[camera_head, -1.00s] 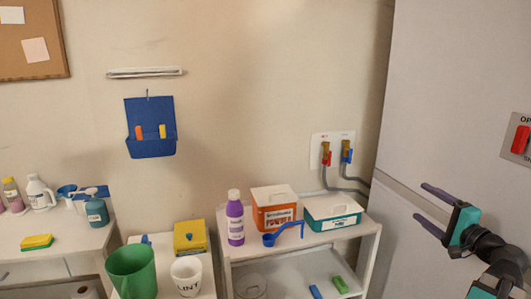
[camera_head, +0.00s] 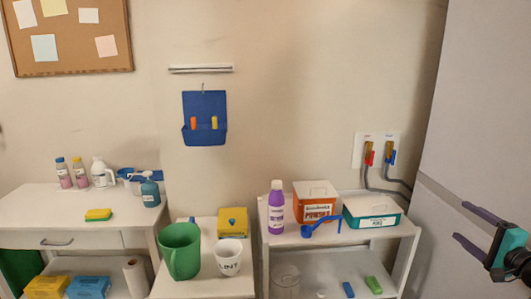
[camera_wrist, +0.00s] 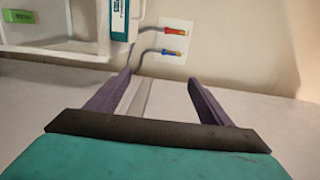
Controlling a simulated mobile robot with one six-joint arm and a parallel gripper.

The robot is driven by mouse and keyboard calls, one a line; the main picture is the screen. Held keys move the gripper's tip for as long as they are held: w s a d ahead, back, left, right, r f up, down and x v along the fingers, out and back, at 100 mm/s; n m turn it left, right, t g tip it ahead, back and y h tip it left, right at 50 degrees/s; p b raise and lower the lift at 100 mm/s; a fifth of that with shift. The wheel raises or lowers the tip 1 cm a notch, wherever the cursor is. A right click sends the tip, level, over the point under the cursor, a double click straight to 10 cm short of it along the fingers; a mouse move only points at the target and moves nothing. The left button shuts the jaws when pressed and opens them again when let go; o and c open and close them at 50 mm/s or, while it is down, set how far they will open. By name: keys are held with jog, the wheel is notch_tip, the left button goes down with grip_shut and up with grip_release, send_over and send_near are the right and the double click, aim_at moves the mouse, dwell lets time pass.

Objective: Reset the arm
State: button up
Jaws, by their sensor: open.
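My gripper (camera_head: 477,232) is at the right edge of the head view, in front of the large grey panel. Its two purple fingers point left and stand apart, with nothing between them. In the wrist view my gripper (camera_wrist: 158,92) shows both fingers spread, with the wall and a pale surface behind the gap. The teal body of the gripper fills the bottom of that view. Most of my arm lies outside the head view.
The white shelf unit (camera_head: 408,229) with a purple bottle (camera_head: 276,208), orange box (camera_head: 316,205) and teal-white box (camera_head: 372,213) stands left of my gripper. Red and blue valves (camera_head: 379,155) with hoses are on the wall. The grey panel (camera_head: 480,130) is close on the right.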

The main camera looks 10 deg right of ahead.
jog(key=w+a+f+n+g+y, duration=0.2)
jog(key=w+a+f, duration=0.1)
jog(key=a+f, duration=0.55)
jog(key=w+a+f+n+g+y, duration=0.1)
jog(key=w+a+f+g, duration=0.4)
jog(key=f, duration=0.7)
jog(key=w+a+f+n+y, duration=0.2)
jog(key=a+f, duration=0.6)
jog(key=f, duration=0.2)
jog(key=s+a+f+n+g+y, duration=0.1)
jog(key=s+a+f+n+g, duration=0.2)
jog(key=a+f, duration=0.8)
jog(key=s+a+f+n+g, duration=0.4)
jog(key=s+a+f+g, duration=0.4)
jog(key=s+a+f, duration=0.55)
jog(key=s+a+f+n+g+h, duration=0.2)
jog(key=s+f+n, duration=0.1)
jog(key=s+f, duration=0.2)
jog(key=s+a+f+n+g+h, duration=0.1)
jog(key=s+f+n+g+h, duration=0.1)
jog(key=s+f, duration=0.3)
jog(key=s+n+h, duration=0.1)
jog(key=s, duration=0.3)
jog(key=shift+s+a+f+n+g, duration=0.3)
jog(key=shift+s+a+g, duration=0.1)
